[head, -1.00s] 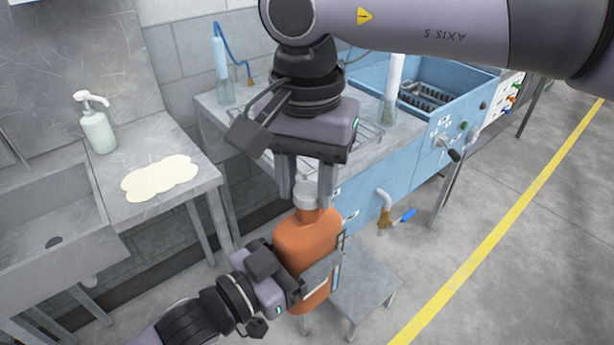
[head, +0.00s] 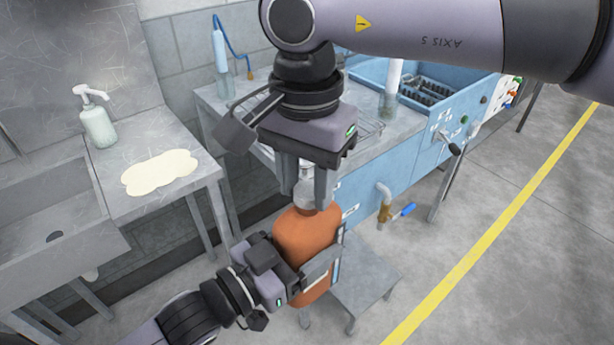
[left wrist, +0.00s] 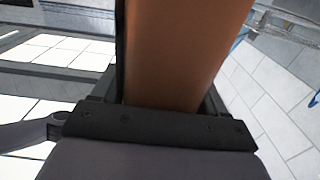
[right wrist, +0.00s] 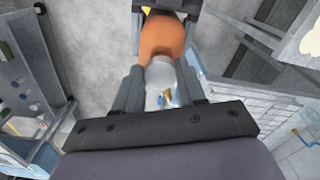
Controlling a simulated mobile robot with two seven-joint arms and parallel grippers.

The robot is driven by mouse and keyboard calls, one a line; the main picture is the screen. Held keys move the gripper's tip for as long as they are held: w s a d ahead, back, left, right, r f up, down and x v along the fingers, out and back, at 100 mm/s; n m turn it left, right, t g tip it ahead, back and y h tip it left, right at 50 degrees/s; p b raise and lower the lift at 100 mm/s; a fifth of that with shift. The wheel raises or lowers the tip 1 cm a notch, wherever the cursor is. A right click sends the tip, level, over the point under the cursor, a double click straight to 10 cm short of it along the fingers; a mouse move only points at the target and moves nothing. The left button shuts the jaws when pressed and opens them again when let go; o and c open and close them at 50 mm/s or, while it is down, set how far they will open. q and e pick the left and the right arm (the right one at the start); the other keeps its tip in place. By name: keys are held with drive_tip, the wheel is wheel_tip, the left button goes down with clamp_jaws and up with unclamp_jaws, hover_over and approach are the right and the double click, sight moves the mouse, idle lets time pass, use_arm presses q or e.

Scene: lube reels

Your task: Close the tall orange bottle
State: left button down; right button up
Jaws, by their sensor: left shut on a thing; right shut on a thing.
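The tall orange bottle (head: 307,236) is held upright, slightly tilted, above the floor in the head view. My left gripper (head: 318,271) is shut around its body from the left. In the left wrist view the orange body (left wrist: 180,55) fills the space between the fingers. My right gripper (head: 307,193) points down from above, shut on a whitish-grey cap (head: 306,192) at the bottle's mouth. The right wrist view shows the cap (right wrist: 161,74) between the fingers, in line with the orange bottle (right wrist: 162,38). The fingers partly hide the neck, and I cannot tell how tightly the cap sits.
A blue washing station (head: 385,165) stands behind the bottle, with a tap (head: 385,208) on its front. A low grey stool (head: 362,280) is below. At left a steel counter (head: 130,210) carries a pump bottle (head: 98,122) and a pale puddle (head: 160,172). Open floor lies right.

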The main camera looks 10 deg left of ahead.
drive_tip(key=m, duration=0.5)
drive_tip(key=shift+w, duration=0.1)
drive_tip(key=m, duration=0.4)
drive_tip(key=shift+a+m, duration=0.1)
drive_tip(key=shift+m, duration=0.2)
drive_tip(key=m, duration=0.4)
drive_tip(key=shift+w+m, duration=0.15)
drive_tip(key=shift+m, duration=0.15)
drive_tip(key=m, duration=0.7)
drive_tip(key=shift+w+m, duration=0.15)
drive_tip(key=shift+m, duration=0.15)
drive_tip(key=m, duration=0.7)
drive_tip(key=shift+m, duration=0.4)
drive_tip(key=m, duration=0.4)
drive_tip(key=shift+d, duration=0.2)
drive_tip(key=o, duration=1.1)
drive_tip(key=shift+f, duration=0.1)
